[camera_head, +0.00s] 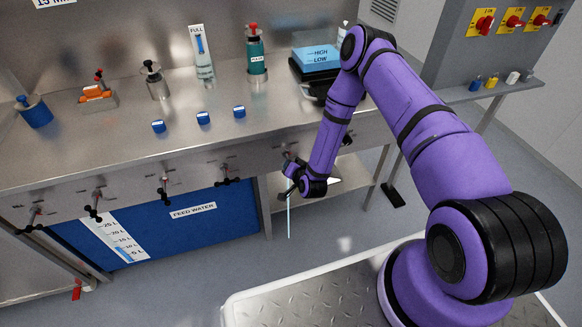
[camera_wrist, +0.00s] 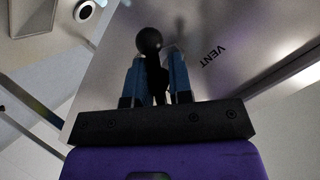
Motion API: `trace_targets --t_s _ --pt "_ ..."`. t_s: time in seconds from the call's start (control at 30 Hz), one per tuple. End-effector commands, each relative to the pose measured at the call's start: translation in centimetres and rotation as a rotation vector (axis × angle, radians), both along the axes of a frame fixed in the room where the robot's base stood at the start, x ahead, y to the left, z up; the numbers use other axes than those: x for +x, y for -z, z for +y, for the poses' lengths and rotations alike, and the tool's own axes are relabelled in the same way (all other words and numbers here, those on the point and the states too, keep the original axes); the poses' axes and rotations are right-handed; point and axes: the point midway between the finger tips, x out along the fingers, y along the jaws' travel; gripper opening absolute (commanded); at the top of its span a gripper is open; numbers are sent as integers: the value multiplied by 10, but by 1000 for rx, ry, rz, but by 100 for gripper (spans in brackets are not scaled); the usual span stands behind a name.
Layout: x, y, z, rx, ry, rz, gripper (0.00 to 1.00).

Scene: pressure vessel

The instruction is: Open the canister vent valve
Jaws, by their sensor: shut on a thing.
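In the wrist view the vent valve's black handle (camera_wrist: 149,41) ends in a ball and stands beside a "VENT" label on a grey metal panel. The two blue-black fingers of my gripper (camera_wrist: 157,82) are shut around the handle's black stem, with the ball showing beyond them. In the head view my gripper (camera_head: 290,172) is at the bench's front panel, at the right end of the row of valves. The wrist partly hides the vent valve there. The valve's body is hidden in the wrist view.
Similar black-handled valves (camera_head: 165,187) line the front panel (camera_head: 130,180) to the left. A thin pale vertical line (camera_head: 289,218) shows below my gripper. Canisters and a scale (camera_head: 312,85) stand on the bench. Red switches (camera_head: 484,23) are on the right cabinet. Floor (camera_head: 250,262) before the bench is clear.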

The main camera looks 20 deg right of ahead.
Motion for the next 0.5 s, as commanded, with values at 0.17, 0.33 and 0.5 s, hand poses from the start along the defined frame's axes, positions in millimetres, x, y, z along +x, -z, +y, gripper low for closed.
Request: trace_targets --t_s 0.17,0.33,0.5 --pt "-5 5 -3 -173 1 16 0" --pt "-5 5 -4 -331 1 15 0" --pt "-4 5 -5 -472 3 13 0"
